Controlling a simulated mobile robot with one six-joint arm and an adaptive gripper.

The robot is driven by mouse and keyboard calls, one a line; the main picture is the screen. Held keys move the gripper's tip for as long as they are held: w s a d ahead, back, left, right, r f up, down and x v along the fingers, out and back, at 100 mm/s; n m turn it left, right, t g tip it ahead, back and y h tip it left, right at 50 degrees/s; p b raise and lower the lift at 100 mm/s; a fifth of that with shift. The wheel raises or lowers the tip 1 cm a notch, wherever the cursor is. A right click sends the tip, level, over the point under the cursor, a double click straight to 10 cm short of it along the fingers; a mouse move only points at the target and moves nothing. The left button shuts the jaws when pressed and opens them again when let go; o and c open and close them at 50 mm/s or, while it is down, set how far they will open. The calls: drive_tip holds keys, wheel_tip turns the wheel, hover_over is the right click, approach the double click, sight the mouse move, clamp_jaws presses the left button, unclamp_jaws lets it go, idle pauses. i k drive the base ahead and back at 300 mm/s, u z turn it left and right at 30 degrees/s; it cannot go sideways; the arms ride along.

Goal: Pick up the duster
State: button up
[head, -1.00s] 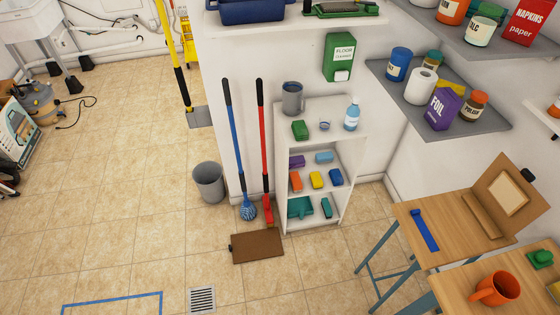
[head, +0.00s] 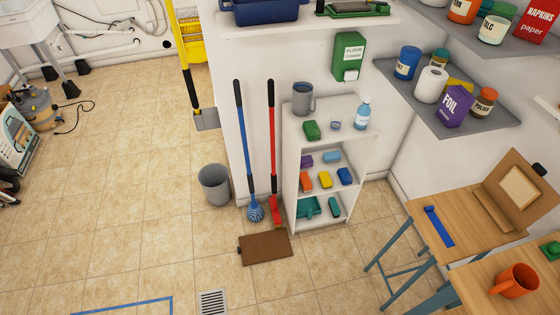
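A long blue-handled tool (head: 245,140) leans upright against the white wall left of the small shelf. Its rounded blue-and-white head (head: 256,213) rests on the floor and looks like a duster or a small mop; I cannot tell which. A red-handled tool (head: 272,130) with a red brush-like head (head: 276,209) stands close on its right, apart from it. My gripper is not in view.
A grey bin (head: 214,184) stands left of the tools. A brown board (head: 265,248) lies on the floor in front. The white shelf (head: 291,172) is close on the right, with wooden tables (head: 470,235) farther right. The tiled floor at left is mostly clear.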

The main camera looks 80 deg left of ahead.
sight(307, 161)
drive_tip(key=u, duration=0.7)
drive_tip(key=k, duration=0.2)
drive_tip(key=u, duration=1.5)
drive_tip(key=i, duration=1.05)
drive_tip(key=u, duration=0.35)
